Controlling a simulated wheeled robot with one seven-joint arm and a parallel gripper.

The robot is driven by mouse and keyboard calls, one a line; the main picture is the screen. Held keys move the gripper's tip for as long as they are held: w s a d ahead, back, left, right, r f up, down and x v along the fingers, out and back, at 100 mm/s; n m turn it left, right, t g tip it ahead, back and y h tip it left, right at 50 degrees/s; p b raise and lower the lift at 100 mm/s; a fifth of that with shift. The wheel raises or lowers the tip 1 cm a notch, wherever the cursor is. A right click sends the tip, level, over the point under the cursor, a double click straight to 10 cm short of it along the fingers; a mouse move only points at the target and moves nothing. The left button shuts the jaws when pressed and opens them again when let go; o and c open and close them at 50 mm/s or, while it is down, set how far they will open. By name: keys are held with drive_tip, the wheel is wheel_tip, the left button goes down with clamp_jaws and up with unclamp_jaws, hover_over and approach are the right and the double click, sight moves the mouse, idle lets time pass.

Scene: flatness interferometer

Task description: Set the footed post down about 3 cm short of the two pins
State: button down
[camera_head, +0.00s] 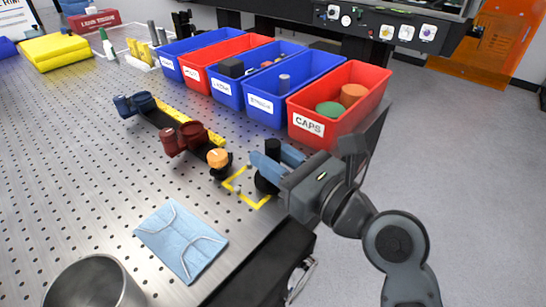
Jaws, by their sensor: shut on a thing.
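The footed post (272,147) is black, with its dark top showing between the fingers and a round dark foot below them. My gripper (276,161) is shut on the post, which looks roughly upright. The foot is at the right side of a yellow outline (232,184) on the perforated table (95,165). I cannot tell whether the foot touches the table. The two pins cannot be made out clearly; small details inside the outline are too small to identify, and my gripper and the post hide part of that area.
An orange-topped part (218,157) and dark red mounts (184,139) stand left of the outline. A red CAPS bin (340,128) and blue bins (262,101) line the back. A blue cloth (180,240) and metal cup (94,284) are in front. The table's right edge is close.

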drive_tip(key=shift+f, duration=0.55)
idle(0.4)
drive_tip(key=c, duration=0.8)
unclamp_jaws()
drive_tip(key=shift+o, duration=0.2)
drive_tip(key=v, duration=0.7)
drive_tip(key=shift+s+d+b, duration=0.25)
drive_tip(key=shift+s+b, duration=0.05)
